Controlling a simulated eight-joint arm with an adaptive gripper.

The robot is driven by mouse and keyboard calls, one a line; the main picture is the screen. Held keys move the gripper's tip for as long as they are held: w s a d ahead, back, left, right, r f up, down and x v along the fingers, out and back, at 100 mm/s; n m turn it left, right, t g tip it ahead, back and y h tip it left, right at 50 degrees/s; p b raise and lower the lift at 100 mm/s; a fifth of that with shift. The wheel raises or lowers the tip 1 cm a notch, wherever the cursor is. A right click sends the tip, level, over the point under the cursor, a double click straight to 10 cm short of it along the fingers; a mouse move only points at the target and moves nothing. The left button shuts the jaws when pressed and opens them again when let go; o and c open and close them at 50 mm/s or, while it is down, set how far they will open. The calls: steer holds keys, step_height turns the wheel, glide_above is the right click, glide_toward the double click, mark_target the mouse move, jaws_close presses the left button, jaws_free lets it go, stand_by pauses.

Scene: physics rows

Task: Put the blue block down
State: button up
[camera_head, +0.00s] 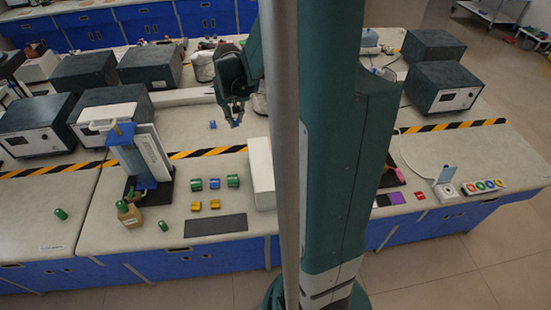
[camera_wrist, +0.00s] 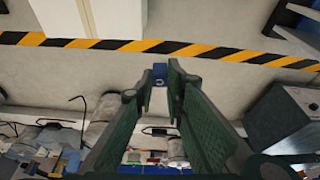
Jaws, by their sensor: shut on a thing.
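The blue block (camera_wrist: 160,74) is between the fingertips of my gripper (camera_wrist: 164,72) in the wrist view. My gripper is shut on it, and the dark green fingers hide its sides. In the head view my gripper (camera_head: 235,118) hangs over the pale bench, with a bit of the blue block (camera_head: 237,124) at its tips. I cannot tell the exact height of the block above the bench.
A small blue piece (camera_head: 212,124) lies on the bench left of my gripper. A black-and-yellow strip (camera_head: 210,152) crosses the bench. Green cylinders (camera_head: 214,183), yellow pieces (camera_head: 215,204), a dark mat (camera_head: 216,225) and a white box (camera_head: 261,173) stand nearer. Dark instruments (camera_head: 150,64) stand left.

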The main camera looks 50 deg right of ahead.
step_height(320, 180, up, 3)
steer(key=p, duration=0.2)
glide_above(273, 154)
steer(key=a, duration=0.1)
steer(key=shift+s+r+m, duration=0.25)
steer(key=shift+s+m, duration=0.15)
steer(key=shift+s, duration=0.15)
steer(key=shift+f, duration=0.1)
steer(key=shift+f, duration=2.85)
steer(key=shift+f+b, duration=0.45)
steer(key=shift+f, duration=1.65)
steer(key=shift+f, duration=0.1)
